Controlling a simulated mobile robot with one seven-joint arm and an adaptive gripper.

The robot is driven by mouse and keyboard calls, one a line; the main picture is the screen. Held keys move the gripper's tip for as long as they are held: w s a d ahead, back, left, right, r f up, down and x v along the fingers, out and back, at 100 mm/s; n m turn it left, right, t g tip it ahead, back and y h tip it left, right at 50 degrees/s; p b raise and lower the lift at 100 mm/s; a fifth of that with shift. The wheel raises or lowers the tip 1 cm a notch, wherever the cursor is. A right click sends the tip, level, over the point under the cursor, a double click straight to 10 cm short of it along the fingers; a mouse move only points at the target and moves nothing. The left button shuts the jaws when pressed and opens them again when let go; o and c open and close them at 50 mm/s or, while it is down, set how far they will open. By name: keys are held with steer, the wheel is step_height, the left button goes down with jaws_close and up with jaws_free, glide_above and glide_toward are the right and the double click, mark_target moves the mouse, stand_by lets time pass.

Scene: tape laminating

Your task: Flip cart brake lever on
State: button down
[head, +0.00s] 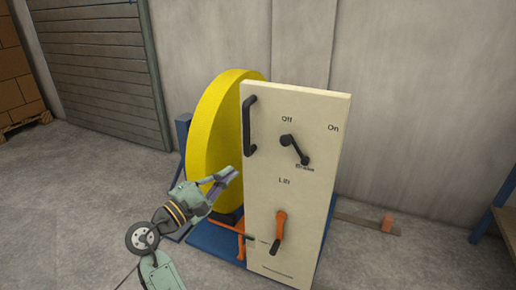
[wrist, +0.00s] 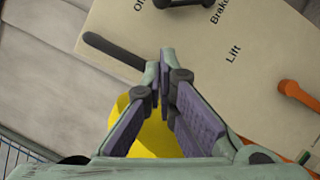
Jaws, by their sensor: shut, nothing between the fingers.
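The cart's cream panel (head: 290,215) stands upright. Its black brake lever (head: 295,149) sits between the "Off" and "On" labels, above the word "Brake"; it slants from upper left, under "Off", to lower right. My gripper (head: 234,174) is shut and empty, at the panel's left edge, in front of the yellow roll and below and left of the lever. In the wrist view my gripper's fingers (wrist: 164,80) come together at the tips, apart from the lever in the head view.
A black grab handle (head: 249,125) runs down the panel's left edge. An orange lift lever (head: 280,225) is lower on the panel. The large yellow roll (head: 212,120) stands behind. A blue table (head: 497,222) is at the far right.

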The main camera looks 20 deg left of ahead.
steer(key=s+d+r+p+x, duration=0.1)
steer(key=d+p+x, duration=0.1)
steer(key=x, duration=1.1)
steer(key=shift+d+r+p, duration=0.15)
steer(key=shift+r+p, duration=0.1)
steer(key=shift+p, duration=0.3)
steer(key=shift+s+r, duration=0.1)
steer(key=shift+d+r+m, duration=0.2)
steer(key=shift+r+m, duration=0.05)
steer(key=shift+m, duration=0.15)
